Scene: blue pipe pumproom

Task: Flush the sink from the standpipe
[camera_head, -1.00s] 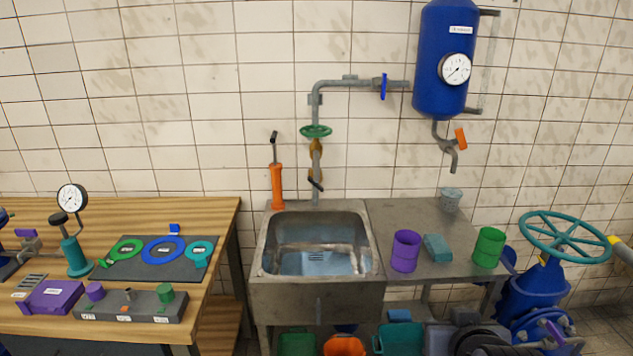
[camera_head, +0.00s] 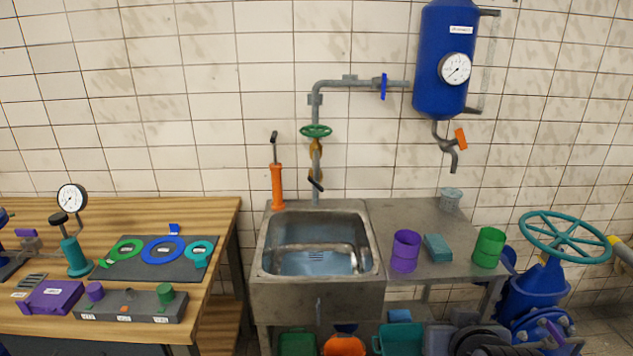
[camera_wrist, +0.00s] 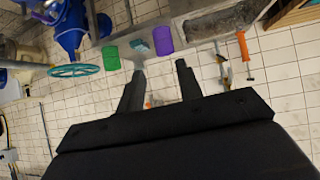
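The steel sink (camera_head: 317,299) stands against the tiled wall in the head view. Its basin floor looks bluish with a slotted drain; I cannot tell whether water lies in it. The grey standpipe (camera_head: 316,108) rises behind it, with a green handwheel (camera_head: 316,131), a brass-coloured section and a small black lever (camera_head: 316,184) low down. A blue valve handle (camera_head: 383,87) sits on the horizontal pipe leading to the blue tank (camera_head: 444,65). My gripper (camera_wrist: 160,67) is open and empty in the wrist view, which is upside down; it touches nothing I can see.
The steel drainboard (camera_head: 405,213) holds a purple cup (camera_head: 405,252), a teal sponge (camera_head: 437,248), a green cup (camera_head: 489,247) and a grey beaker (camera_head: 450,199). An orange pump (camera_head: 277,187) stands behind the sink. A wooden bench (camera_head: 215,225) is left; a large teal handwheel (camera_head: 565,237) is right.

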